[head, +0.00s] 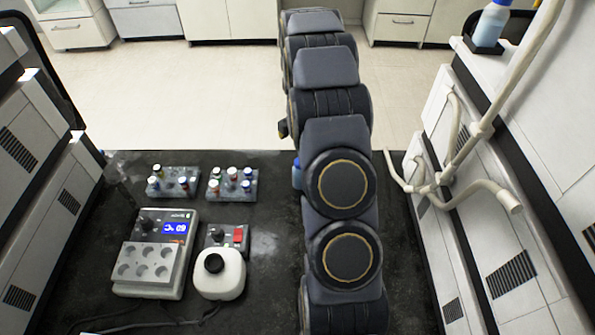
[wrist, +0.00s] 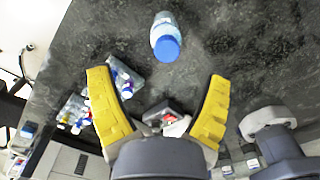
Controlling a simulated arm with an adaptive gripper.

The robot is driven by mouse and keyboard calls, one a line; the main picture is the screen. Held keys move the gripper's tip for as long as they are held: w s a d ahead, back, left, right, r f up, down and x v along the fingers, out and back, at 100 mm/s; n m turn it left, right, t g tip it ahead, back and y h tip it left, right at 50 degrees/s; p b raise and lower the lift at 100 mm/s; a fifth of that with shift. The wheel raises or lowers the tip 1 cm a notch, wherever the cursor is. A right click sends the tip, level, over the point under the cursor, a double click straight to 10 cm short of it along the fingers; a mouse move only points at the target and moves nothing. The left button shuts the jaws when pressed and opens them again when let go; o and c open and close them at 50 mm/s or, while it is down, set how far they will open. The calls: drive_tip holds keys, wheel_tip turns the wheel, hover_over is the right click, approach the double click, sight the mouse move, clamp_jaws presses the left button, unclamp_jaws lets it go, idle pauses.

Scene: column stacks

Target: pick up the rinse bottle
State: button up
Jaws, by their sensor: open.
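A bottle with a blue cap (wrist: 166,45), which I take to be the rinse bottle, is on the dark bench at the top middle of the wrist view. In the head view only a blue sliver of it (head: 297,173) shows at the left edge of my arm, which hides the rest. My gripper (wrist: 158,76) has its yellow fingers spread wide and empty. The bottle lies beyond the fingertips, roughly centred between them and apart from both. The gripper is hidden behind my arm in the head view.
Two vial racks (head: 174,182) (head: 232,185), a block device with a blue display (head: 155,255) and a white unit with a black top (head: 219,275) stand left of my arm. Another bottle (head: 490,25) sits high on the right-hand machine. White pipes (head: 480,190) project from that machine.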

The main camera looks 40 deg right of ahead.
drive_tip(key=shift+d+f, duration=0.25)
drive_tip(key=shift+f, duration=1.1)
drive_tip(key=f, duration=0.2)
drive_tip(key=s+f, duration=0.1)
drive_tip(key=f, duration=0.2)
drive_tip(key=shift+a, duration=0.15)
drive_tip(key=shift+f, duration=0.3)
drive_tip(key=c, duration=1.2)
